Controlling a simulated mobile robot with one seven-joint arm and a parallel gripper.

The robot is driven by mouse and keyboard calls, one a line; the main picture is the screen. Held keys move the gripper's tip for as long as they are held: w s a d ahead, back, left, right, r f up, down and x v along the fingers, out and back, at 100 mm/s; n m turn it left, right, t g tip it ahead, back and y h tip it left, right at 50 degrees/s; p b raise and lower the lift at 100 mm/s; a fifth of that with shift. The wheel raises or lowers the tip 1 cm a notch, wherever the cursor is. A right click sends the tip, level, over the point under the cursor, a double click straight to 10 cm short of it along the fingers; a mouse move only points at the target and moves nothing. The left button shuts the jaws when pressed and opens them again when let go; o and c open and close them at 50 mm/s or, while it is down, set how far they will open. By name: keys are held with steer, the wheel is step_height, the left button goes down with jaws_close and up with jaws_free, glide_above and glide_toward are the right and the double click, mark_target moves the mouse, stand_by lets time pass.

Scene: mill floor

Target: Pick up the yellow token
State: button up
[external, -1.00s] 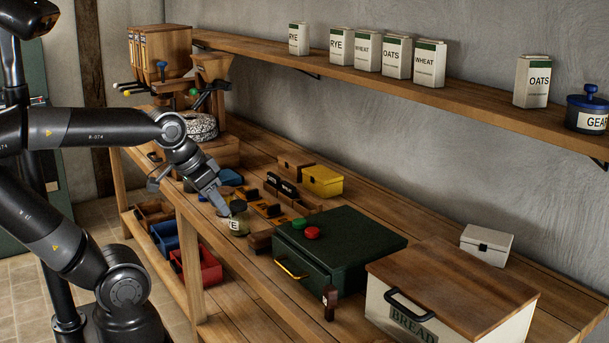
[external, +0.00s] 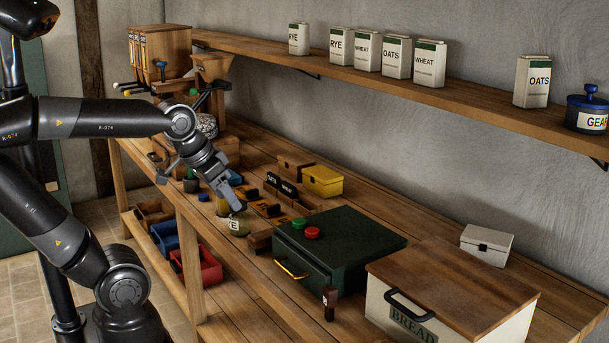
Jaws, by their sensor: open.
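I cannot make out a yellow token for certain; a small yellowish thing (external: 222,208) shows on the bench just below my gripper, partly covered by it. My gripper (external: 231,203) is open and points down at the front part of the bench, above and behind a small labelled jar (external: 239,227). Nothing shows between its fingers. A small blue piece (external: 203,197) lies to the left of the fingertips. A green token (external: 299,222) and a red token (external: 312,233) lie on top of the dark green box (external: 345,240).
A yellow box (external: 322,181) and a brown box (external: 295,167) stand behind dark labelled blocks. A bread bin (external: 450,290) fills the right front. A wooden mill (external: 212,85) stands at the left back. The shelf (external: 470,100) above holds several packets.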

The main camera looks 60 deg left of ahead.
steer(key=w+d+r+n, duration=0.1)
steer(key=w+d, duration=0.2)
steer(key=w, duration=1)
steer(key=w+d+r, duration=0.1)
steer(key=w+d, duration=0.2)
steer(key=w, duration=1)
steer(key=w+d+f+n+y, duration=0.1)
steer(key=w+d+f, duration=0.6)
steer(key=w+f, duration=0.3)
steer(key=w+d+f, duration=0.7)
steer(key=w+f, duration=0.1)
steer(key=w, duration=0.4)
steer(key=shift+g, duration=0.4)
steer(key=x, duration=1)
steer(key=shift+r, duration=0.1)
steer(key=shift+c, duration=0.3)
steer(key=shift+a, duration=0.1)
steer(key=c, duration=1)
